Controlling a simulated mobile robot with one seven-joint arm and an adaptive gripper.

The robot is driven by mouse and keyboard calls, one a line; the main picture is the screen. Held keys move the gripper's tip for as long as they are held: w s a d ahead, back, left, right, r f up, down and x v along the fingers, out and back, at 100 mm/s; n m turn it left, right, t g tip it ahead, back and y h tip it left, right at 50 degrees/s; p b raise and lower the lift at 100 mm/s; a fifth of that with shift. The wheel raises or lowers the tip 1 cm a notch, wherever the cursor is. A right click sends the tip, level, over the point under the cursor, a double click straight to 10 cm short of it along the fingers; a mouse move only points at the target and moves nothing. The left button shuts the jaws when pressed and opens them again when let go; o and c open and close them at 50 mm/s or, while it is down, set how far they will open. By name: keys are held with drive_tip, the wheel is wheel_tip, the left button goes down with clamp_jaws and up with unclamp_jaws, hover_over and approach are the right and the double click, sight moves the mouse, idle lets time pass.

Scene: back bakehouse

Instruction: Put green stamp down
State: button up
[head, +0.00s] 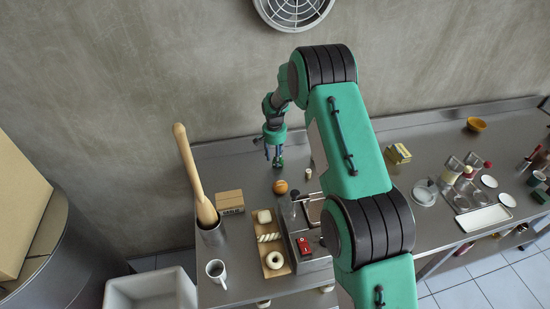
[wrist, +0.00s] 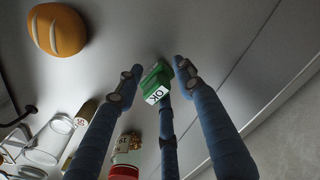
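The green stamp (wrist: 157,79), with a white label reading OK, is between the fingertips of my gripper (wrist: 160,72) in the wrist view. Narrow gaps seem to show between the stamp and the two side fingers. The third finger overlaps its lower part, so contact there is hard to judge. In the head view my gripper (head: 276,155) points down at the steel counter (head: 240,163), near the wall. A small bit of green shows at its fingertips. The stamp appears to be at the counter surface, but its base is hidden.
An orange bun (head: 280,187) lies just in front of my gripper. A small pale peg (head: 308,173) stands to the right. A box (head: 230,202), a canister (head: 214,233) with a long wooden tool and a pastry board (head: 283,270) are nearer. Counter left of my gripper is clear.

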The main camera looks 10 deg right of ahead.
drive_tip(key=shift+r, duration=0.15)
wheel_tip(320, 180, up, 12)
drive_tip(key=shift+s, duration=0.2)
idle(0.7)
drive_tip(key=shift+a, duration=0.1)
idle(0.3)
